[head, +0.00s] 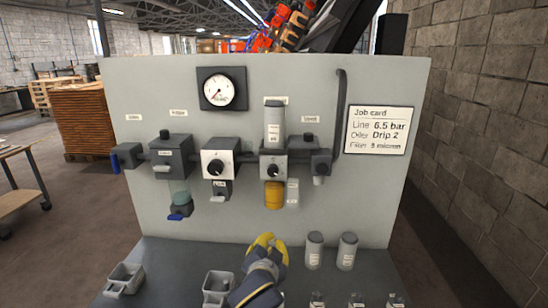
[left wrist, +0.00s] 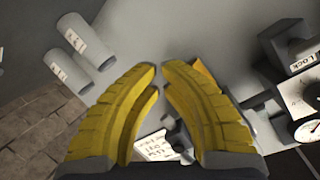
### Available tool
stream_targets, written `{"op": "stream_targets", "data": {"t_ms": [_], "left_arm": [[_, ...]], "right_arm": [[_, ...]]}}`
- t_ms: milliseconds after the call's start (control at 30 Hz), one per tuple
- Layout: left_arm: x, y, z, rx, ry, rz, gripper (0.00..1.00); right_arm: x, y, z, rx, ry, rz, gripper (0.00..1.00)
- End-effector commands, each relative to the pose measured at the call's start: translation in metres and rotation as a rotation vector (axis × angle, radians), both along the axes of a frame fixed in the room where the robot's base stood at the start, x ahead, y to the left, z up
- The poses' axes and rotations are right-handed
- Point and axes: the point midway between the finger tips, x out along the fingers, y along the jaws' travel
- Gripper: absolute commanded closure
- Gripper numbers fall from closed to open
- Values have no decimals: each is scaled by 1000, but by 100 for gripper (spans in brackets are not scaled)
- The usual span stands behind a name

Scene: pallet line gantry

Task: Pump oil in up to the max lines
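On the grey panel, an amber oil bowl (head: 274,195) hangs below the right-hand block (head: 273,165) with a black knob. A grey labelled canister (head: 274,122) stands upright on that block. A pale clear bowl (head: 180,190) hangs below the left block (head: 171,155). Max lines are too small to make out. My left gripper (head: 272,241) has yellow fingers and is in front of the panel, below the amber bowl and apart from it. In the left wrist view, its fingertips (left wrist: 161,66) have a narrow gap with nothing held between them. My right gripper is out of view.
Two grey labelled canisters (head: 314,250) stand on the bench right of my gripper. Several small bottles (head: 356,300) are at the front right edge. Two grey trays (head: 124,279) sit to the left. A gauge (head: 221,90) and job card (head: 378,130) are on the panel.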

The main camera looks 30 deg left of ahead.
Motion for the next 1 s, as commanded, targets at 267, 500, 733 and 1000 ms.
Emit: {"op": "stream_targets", "data": {"t_ms": [267,500,733,1000], "left_arm": [[38,4,107,-75,-232,30,100],[52,8,191,-136,-406,43,100],[52,11,269,-196,-567,48,100],[41,14,349,-261,-734,42,100]], "right_arm": [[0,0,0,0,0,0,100],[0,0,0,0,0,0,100],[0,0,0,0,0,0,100],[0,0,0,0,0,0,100]]}}
